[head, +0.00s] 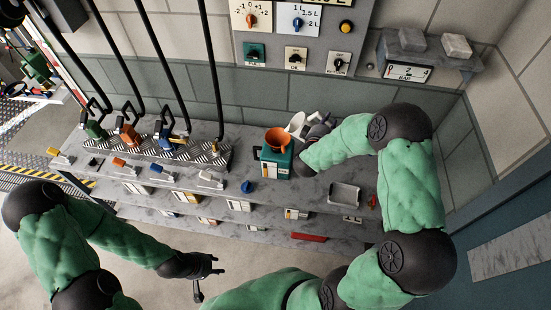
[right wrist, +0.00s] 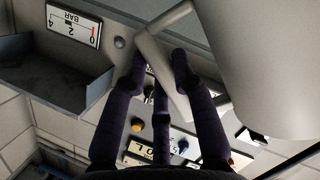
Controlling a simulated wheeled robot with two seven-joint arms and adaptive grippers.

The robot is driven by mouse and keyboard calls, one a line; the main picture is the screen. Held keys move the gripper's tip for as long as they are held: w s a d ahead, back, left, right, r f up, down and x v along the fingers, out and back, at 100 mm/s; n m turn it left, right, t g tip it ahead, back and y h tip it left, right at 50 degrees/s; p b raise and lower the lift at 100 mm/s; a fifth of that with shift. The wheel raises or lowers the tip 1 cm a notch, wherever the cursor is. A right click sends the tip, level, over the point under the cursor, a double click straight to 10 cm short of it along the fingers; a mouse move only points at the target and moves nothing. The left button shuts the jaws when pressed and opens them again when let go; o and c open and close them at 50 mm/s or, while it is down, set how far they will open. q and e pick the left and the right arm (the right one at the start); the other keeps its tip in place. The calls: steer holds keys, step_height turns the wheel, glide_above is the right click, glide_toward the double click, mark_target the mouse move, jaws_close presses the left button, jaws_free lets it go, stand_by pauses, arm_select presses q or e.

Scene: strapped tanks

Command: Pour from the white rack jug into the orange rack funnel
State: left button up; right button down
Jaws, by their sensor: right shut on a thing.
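The orange funnel (head: 277,136) sits on top of a teal tank (head: 270,163) on the marble counter. The white jug (head: 296,122) is just right of the funnel and behind it, partly hidden by my right gripper (head: 317,130). It looks tilted; I cannot tell whether its lip is over the funnel, and no stream shows. In the right wrist view, my right gripper (right wrist: 160,75) is shut on the handle of the jug (right wrist: 270,55), whose pale body fills the upper right. My left gripper (head: 208,274) is open and empty, low in front of the counter.
A blue cone-shaped thing (head: 247,186) and a grey tray (head: 344,194) are on the counter. A wall shelf (head: 428,52) with a bar gauge is at upper right, near my right arm.

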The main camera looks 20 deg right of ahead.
mark_target(321, 116)
steer(key=shift+r, duration=0.15)
steer(key=shift+w+a+r+n+p, duration=0.25)
steer(key=shift+a+r+n+p, duration=0.05)
steer(key=shift+r+p, duration=0.25)
steer(key=shift+r, duration=0.1)
stand_by(1.3)
steer(key=shift+w+a+r+n+h+p, duration=0.2)
steer(key=shift+a+r+n+h+p, duration=0.2)
steer(key=shift+r+n+p, duration=0.15)
steer(key=shift+a+r, duration=0.1)
stand_by(1.4)
steer(key=shift+w+a+r+n+p, duration=0.3)
steer(key=shift+a+r+n+p, duration=0.05)
steer(key=shift+r+p, duration=0.2)
stand_by(0.8)
